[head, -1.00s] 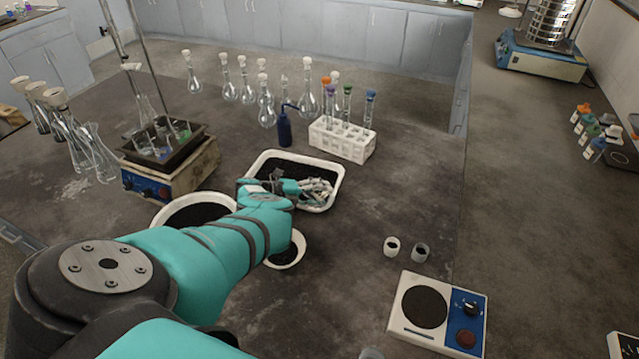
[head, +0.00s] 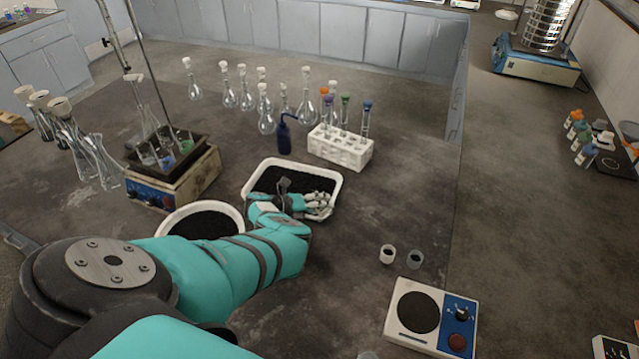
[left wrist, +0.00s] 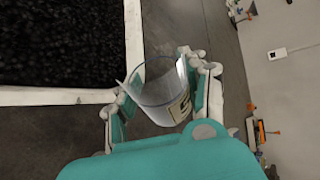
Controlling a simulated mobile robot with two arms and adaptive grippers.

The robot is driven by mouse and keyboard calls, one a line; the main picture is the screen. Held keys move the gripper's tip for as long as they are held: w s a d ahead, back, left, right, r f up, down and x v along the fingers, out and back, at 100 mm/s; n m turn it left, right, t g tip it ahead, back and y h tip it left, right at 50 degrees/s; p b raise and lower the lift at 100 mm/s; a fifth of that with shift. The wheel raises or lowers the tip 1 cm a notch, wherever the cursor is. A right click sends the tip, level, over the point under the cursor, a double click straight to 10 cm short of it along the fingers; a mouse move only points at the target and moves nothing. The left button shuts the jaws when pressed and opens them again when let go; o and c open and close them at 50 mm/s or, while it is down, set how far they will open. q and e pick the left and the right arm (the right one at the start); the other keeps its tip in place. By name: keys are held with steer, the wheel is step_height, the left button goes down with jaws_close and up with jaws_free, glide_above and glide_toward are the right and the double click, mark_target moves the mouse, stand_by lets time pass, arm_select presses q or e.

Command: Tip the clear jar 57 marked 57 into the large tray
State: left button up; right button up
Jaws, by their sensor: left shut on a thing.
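The large tray (head: 300,165) is a white rectangular tray of black granules near the middle of the head view. My left gripper (head: 320,206) is at its front right rim. In the left wrist view the left gripper (left wrist: 160,88) is shut on the clear jar 57 (left wrist: 158,82), a see-through jar with a pale label, only partly readable. The jar is just beside the tray's white rim (left wrist: 50,97), its body over the table edge of the tray in that view. How far it is tilted and what it holds I cannot tell. My right gripper is not in view.
A round white dish (head: 240,219) of black granules is left of the tray. A white tube rack (head: 340,150) and dark blue bottle (head: 284,138) stand behind it.

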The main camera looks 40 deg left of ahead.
arm_select(q)
steer(key=shift+d+r+m+y+p, duration=0.15)
steer(key=shift+r+m+y+p, duration=0.05)
steer(key=shift+m+y+p, duration=0.25)
steer(key=shift+f+m+y, duration=0.15)
steer(key=shift+m+y, duration=0.2)
steer(key=shift+y, duration=0.1)
steer(key=shift+f+m+y, duration=0.1)
steer(key=shift+m+y, duration=0.2)
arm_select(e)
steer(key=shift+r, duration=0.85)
arm_select(q)
steer(key=shift+a+f, duration=0.1)
steer(key=shift+a, duration=0.15)
steer(key=shift+m+y, duration=0.4)
steer(key=shift+a+f+m+t+y, duration=0.2)
steer(key=shift+m+t+y, duration=0.1)
steer(key=shift+m+y, duration=0.1)
steer(key=shift+a+m+y+b, duration=0.1)
steer(key=shift+m+y+b, duration=0.2)
steer(key=shift+b, duration=0.1)
steer(key=shift+w+a+r, duration=0.1)
steer(key=shift+r, duration=0.1)
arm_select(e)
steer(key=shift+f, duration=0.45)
